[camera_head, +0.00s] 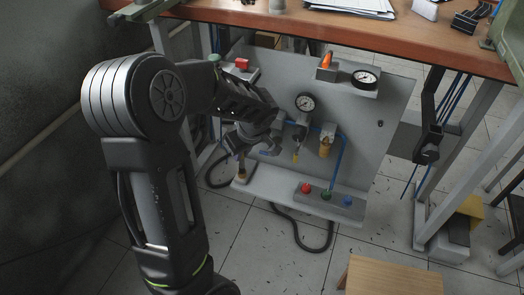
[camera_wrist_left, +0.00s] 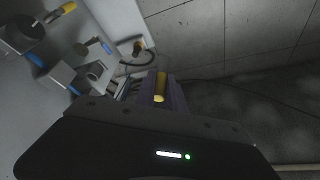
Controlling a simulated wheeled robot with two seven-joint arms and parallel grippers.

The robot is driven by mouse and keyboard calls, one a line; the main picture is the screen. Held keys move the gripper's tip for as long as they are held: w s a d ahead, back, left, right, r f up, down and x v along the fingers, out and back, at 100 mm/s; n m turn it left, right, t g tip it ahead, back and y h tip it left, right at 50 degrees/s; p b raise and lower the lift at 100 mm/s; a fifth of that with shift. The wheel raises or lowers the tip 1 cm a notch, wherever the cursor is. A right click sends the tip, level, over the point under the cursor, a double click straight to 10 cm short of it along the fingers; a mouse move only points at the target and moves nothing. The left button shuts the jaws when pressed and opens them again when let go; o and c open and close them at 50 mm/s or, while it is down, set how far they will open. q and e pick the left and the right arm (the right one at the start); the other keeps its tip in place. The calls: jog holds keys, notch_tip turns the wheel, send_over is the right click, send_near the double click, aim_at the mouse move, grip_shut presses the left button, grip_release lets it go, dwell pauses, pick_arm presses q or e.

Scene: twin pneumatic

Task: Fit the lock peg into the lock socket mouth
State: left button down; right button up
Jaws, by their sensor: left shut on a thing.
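My left gripper (camera_head: 243,145) is in front of the left part of the grey upright panel (camera_head: 363,140). In the left wrist view it is shut on a yellow, brass-like peg (camera_wrist_left: 160,88), which I take to be the lock peg. A grey block with a round dark opening (camera_wrist_left: 95,73) shows to the left of the peg in that view, apart from it; it may be the lock socket, but I cannot tell for sure. My gripper and forearm hide part of the panel in the head view. My right gripper is not in view.
A wooden table (camera_head: 400,35) stands behind; a stool (camera_head: 393,277) is in front.

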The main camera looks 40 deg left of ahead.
pick_arm(q)
jog(key=shift+s+a+f, duration=0.2)
jog(key=shift+a+f, duration=0.05)
jog(key=w+a, duration=0.2)
jog(key=w, duration=0.6)
jog(key=w+a, duration=0.3)
jog(key=w, duration=0.6)
jog(key=shift+a, duration=0.2)
jog(key=shift+w, duration=0.1)
jog(key=shift+f+b, duration=0.65)
jog(key=shift+f, duration=1.1)
jog(key=shift+f+b, duration=0.4)
jog(key=shift+b, duration=0.05)
